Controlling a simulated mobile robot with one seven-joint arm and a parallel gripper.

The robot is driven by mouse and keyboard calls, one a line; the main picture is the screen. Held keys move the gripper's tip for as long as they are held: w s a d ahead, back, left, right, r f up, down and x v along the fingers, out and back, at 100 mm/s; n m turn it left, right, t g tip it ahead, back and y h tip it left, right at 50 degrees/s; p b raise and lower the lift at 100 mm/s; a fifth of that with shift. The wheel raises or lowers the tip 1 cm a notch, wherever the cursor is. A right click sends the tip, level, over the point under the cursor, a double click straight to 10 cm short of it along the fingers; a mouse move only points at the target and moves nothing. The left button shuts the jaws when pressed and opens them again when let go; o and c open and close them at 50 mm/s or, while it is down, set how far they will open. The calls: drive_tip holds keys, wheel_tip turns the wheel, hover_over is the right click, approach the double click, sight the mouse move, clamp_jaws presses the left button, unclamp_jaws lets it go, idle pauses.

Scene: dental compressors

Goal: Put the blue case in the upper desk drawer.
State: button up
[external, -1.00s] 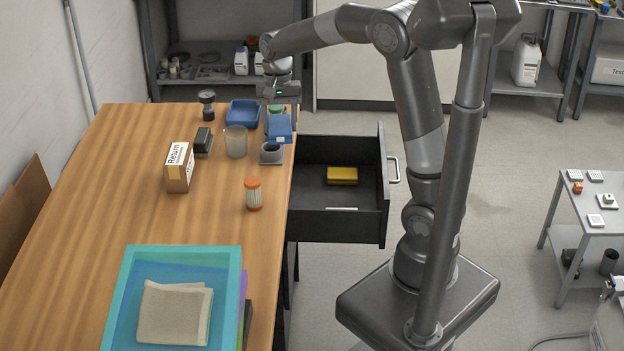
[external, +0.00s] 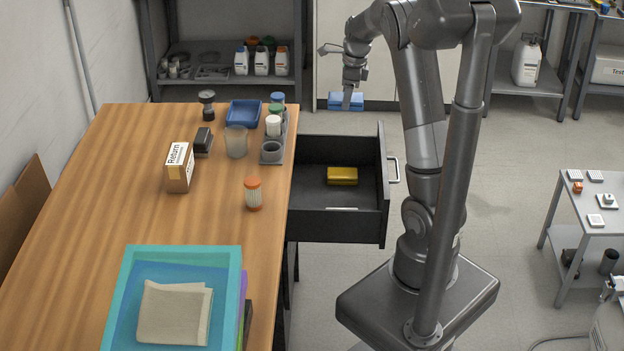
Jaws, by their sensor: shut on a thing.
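The blue case (external: 345,101) hangs in my gripper (external: 349,98), which is shut on it. It is held in the air to the right of the table, above and behind the open drawer as the picture shows it. The upper desk drawer (external: 384,190) is pulled out from the right side of the wooden desk (external: 120,215). A yellow case (external: 342,176) and a thin white item (external: 341,209) lie in the drawer. The drawer's left part is bare.
A grey holder with several bottles (external: 272,150) stands at the desk's right edge, near the drawer. A blue tray (external: 243,113), a glass beaker (external: 236,141) and an orange-capped jar (external: 253,193) stand on the desk. A shelf (external: 220,82) with bottles is behind.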

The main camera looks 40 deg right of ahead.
sight(339, 198)
wheel_tip(339, 198, down, 35)
drive_tip(key=shift+r, duration=0.15)
idle(0.4)
drive_tip(key=o, duration=1)
